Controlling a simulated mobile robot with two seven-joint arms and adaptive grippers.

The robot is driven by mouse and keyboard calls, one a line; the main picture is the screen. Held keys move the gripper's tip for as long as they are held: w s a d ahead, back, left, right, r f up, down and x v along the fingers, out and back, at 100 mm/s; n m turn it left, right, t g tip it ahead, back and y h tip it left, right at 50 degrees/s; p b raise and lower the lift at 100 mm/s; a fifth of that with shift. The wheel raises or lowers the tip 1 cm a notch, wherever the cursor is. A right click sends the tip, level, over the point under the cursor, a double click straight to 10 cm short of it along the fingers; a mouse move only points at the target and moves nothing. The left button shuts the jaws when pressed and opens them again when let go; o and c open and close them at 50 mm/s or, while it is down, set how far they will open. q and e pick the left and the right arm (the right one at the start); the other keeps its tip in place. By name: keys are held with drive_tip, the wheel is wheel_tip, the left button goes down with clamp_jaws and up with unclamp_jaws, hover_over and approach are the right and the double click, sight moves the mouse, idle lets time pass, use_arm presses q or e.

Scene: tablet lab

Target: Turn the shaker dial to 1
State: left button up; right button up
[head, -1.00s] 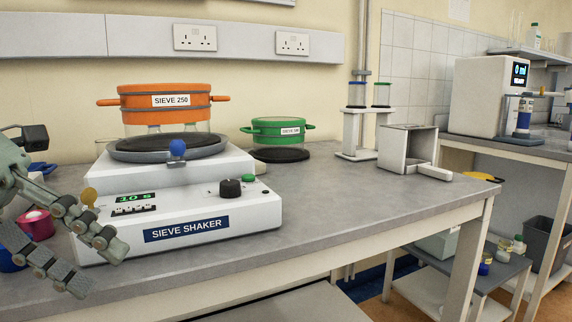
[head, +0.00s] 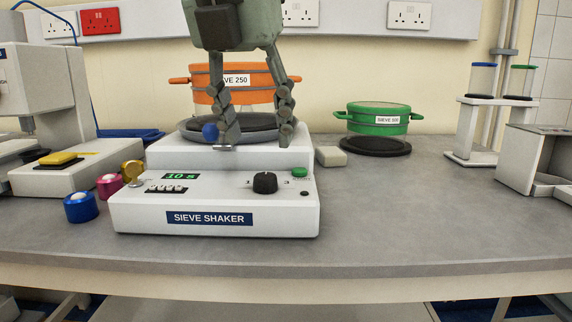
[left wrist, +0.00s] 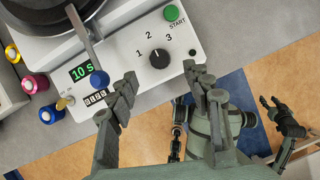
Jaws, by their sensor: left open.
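The white sieve shaker (head: 140,214) stands on the bench with a green "10 s" display. Its black dial (head: 265,183) is at the right of the front panel; it also shows in the left wrist view (left wrist: 159,59) with the marks 1, 2 and 3 around it. I cannot tell its setting surely. My left gripper (head: 257,142) is open and empty, pointing down over the shaker, fingers apart. In the left wrist view its fingertips (left wrist: 160,78) are either side of the dial's line, not touching it. My right gripper (left wrist: 287,118) is small and dark at the right.
A green start button (head: 299,172) is beside the dial. A blue-knobbed lever (head: 210,132) stands by the round plate. An orange sieve (head: 200,88) is behind; a green sieve (head: 379,118) is at right. Coloured pots, including a blue one (head: 81,208), stand left. Bench front right is clear.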

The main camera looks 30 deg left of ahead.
sight(265, 176)
use_arm(q)
drive_tip(key=x, duration=0.7)
drive_tip(key=shift+a+f, duration=0.1)
drive_tip(key=shift+f, duration=0.05)
use_arm(e)
drive_tip(key=shift+s+r, duration=0.1)
drive_tip(key=shift+r, duration=0.3)
use_arm(q)
drive_tip(key=shift+c, duration=0.5)
clamp_jaws()
use_arm(e)
drive_tip(key=shift+f, duration=0.1)
use_arm(q)
drive_tip(key=shift+b, duration=0.35)
use_arm(e)
drive_tip(key=shift+s, duration=0.15)
